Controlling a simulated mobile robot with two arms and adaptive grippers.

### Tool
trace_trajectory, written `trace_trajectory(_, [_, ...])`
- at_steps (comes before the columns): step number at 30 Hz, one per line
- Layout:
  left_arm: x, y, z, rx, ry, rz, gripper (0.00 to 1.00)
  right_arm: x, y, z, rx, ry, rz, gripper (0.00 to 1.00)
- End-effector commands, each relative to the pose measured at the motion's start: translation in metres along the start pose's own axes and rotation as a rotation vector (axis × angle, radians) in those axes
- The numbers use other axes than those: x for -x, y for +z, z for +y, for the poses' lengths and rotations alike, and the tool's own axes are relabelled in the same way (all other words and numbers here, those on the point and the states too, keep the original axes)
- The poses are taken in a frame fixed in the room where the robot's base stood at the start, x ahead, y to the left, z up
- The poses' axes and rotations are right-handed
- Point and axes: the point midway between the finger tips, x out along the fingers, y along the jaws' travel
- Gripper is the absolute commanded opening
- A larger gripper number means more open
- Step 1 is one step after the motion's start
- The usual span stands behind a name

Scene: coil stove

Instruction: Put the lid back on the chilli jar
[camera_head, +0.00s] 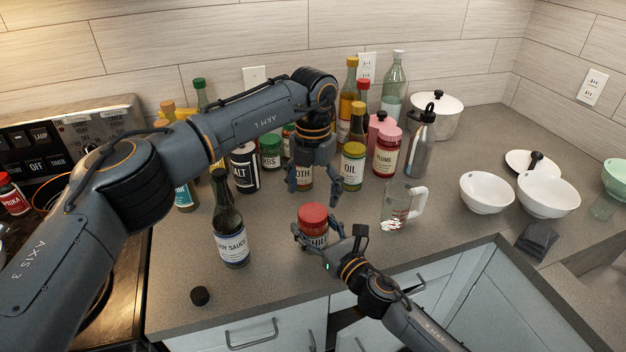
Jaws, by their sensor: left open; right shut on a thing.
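The chilli jar (315,239) stands near the counter's front edge, its label partly hidden by my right gripper. The red lid (312,213) is on top of the jar and looks level; I cannot tell whether it is screwed tight. My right gripper (324,240) comes in from the lower right and is shut on the jar, low around its body. My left gripper (315,199) points down from above, open, with its fingers just above and behind the red lid.
A soy sauce bottle (231,238) stands left of the jar, and a small black cap (200,295) lies at the front left. A glass measuring jug (397,208) stands right of it. Several bottles and jars crowd behind. White bowls (487,192) are at the right.

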Motion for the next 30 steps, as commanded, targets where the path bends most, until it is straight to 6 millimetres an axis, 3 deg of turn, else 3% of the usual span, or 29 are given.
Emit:
trace_trajectory(9, [-0.044,0.0,0.0,0.0,0.0,0.002,0.8,0.0,0.0,0.0,-0.001,0.0,0.001,0.0])
trace_trajectory(21, [-0.052,0.0,0.0,-0.001,0.0,0.0,0.8,0.0,0.0,0.0,-0.001,0.0,0.001,0.0])
trace_trajectory(23, [-0.052,0.0,0.0,-0.001,0.0,0.0,0.72,0.0,0.0,0.0,-0.001,0.0,0.001,0.0])
trace_trajectory(30, [-0.052,0.0,0.0,-0.001,0.0,0.0,0.24,0.0,0.0,0.0,-0.001,0.0,0.0,0.0])
